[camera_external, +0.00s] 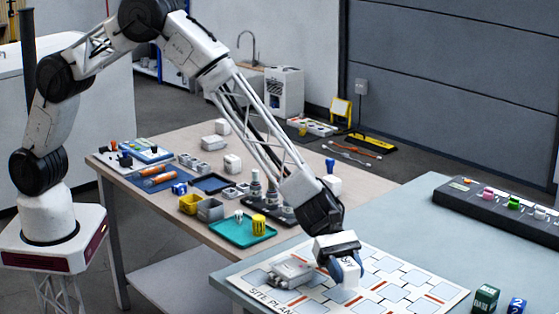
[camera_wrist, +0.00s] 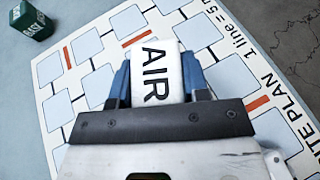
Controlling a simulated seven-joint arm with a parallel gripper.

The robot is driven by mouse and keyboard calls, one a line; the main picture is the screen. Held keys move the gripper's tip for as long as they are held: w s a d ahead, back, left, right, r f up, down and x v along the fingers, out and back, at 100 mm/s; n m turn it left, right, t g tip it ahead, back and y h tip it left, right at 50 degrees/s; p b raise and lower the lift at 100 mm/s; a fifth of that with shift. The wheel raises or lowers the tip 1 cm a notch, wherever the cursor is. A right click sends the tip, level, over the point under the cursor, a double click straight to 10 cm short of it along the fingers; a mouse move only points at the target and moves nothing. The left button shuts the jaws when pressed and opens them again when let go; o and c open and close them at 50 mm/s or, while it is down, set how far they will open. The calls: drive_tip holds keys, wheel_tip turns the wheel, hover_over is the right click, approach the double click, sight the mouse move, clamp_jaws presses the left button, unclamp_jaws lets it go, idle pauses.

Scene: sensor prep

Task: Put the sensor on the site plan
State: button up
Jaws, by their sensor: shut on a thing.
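My gripper (camera_external: 346,272) is shut on the sensor, a white block (camera_external: 348,262) marked AIR. In the wrist view the sensor (camera_wrist: 155,72) sits between the blue fingers of my gripper (camera_wrist: 158,80), its lettering facing the camera. The site plan (camera_external: 405,273) is a white sheet with pale blue squares and orange-red bars, flat on the grey-blue table; it fills much of the wrist view (camera_wrist: 95,78). The sensor is over the plan's middle. I cannot tell whether it touches the sheet, as its underside is hidden.
A pale boxy device (camera_external: 291,269) shows over the plan's left part. A green cube (camera_external: 486,297) and a blue cube (camera_external: 517,306) stand off its right end. A dark tray with coloured parts (camera_external: 500,207) lies behind. The wooden table (camera_external: 185,207) at left is crowded.

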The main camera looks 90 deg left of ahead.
sight(346, 285)
drive_tip(key=shift+f, duration=0.1)
drive_tip(key=shift+f, duration=1.8)
drive_tip(key=shift+f, duration=0.1)
drive_tip(key=o, duration=0.9)
drive_tip(key=shift+o, duration=0.2)
drive_tip(key=shift+s+a+r, duration=0.25)
drive_tip(key=shift+a+r, duration=0.15)
drive_tip(key=shift+a, duration=0.15)
drive_tip(key=v, duration=1)
drive_tip(key=shift+a+r, duration=0.2)
drive_tip(key=shift+a, duration=0.05)
